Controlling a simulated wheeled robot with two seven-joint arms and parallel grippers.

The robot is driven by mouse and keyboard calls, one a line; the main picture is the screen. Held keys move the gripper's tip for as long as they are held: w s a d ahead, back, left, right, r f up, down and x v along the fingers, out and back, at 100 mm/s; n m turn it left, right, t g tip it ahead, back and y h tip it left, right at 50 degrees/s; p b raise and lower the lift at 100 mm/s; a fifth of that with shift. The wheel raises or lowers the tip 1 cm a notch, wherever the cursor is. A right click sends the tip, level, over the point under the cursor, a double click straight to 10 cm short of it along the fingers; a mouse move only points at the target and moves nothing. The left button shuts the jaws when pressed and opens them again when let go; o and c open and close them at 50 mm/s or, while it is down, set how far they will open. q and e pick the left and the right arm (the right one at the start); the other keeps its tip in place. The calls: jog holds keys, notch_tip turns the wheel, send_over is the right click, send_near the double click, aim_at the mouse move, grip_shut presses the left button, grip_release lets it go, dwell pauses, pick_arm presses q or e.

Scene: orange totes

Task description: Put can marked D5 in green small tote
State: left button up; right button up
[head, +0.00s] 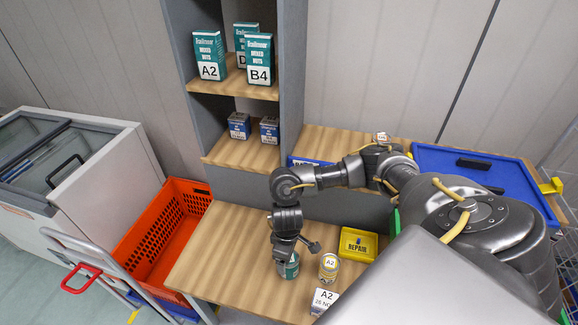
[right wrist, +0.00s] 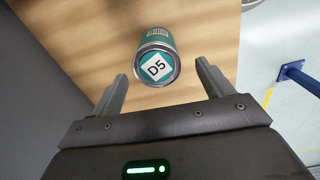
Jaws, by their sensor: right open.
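The can marked D5 (right wrist: 157,62) is green with a white label and stands on the wooden table. In the right wrist view it is just beyond and between the fingertips of my right gripper (right wrist: 163,72), which is open and not closed on it. In the head view the can (head: 289,269) is partly hidden under my right gripper (head: 288,252). A green edge (head: 393,222) shows behind my right arm; it may be the green small tote, mostly hidden. My left gripper is not in view.
A yellow can marked A2 (head: 329,267) and a white A2 box (head: 323,302) stand close right of the can. A yellow REPAIR tote (head: 358,245) is behind them. An orange tote (head: 160,232) is at left. The table's left part is clear.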

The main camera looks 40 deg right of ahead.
jog(key=f, duration=0.5)
jog(key=shift+s+d, duration=0.15)
jog(key=shift+d, duration=0.15)
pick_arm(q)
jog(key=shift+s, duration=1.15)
pick_arm(e)
jog(key=shift+c, duration=0.2)
jog(key=c, duration=0.5)
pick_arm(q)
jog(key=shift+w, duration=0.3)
pick_arm(e)
jog(key=c, duration=0.7)
